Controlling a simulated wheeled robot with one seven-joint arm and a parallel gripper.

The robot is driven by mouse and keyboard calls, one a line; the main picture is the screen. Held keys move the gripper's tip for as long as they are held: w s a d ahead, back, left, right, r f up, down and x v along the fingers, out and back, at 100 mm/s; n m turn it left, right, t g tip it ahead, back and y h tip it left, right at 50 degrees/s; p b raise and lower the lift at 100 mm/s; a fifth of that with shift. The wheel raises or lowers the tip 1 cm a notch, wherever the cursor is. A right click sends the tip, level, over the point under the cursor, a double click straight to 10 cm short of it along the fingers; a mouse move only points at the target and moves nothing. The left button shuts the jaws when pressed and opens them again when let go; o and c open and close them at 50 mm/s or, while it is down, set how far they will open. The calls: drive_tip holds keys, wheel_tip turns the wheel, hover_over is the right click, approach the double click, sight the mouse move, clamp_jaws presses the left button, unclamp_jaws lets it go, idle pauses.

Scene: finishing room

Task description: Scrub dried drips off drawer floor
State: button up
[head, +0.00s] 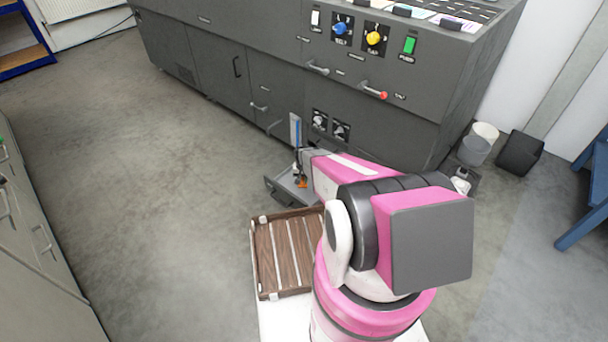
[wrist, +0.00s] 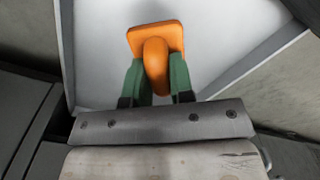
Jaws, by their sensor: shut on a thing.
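My gripper (wrist: 156,78) is shut on the handle of an orange scrubber (wrist: 155,32), between its green fingertips. The scrubber's flat orange plate is over the pale grey drawer floor (wrist: 215,35); I cannot tell whether it touches. In the head view the open drawer (head: 279,194) juts from the low front of a grey machine, with the orange scrubber (head: 301,184) and my gripper (head: 299,172) over it. My arm hides the drawer's right part. No drips can be made out on the visible floor.
The grey machine (head: 215,65) with knobs and handles stands behind the drawer. A brown slatted tray (head: 254,262) is in front of it. Grey cabinets (head: 30,255) line the left edge. Bins (head: 520,152) stand at the right. The floor at left is clear.

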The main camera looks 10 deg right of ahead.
drive_tip(key=shift+r, duration=1.15)
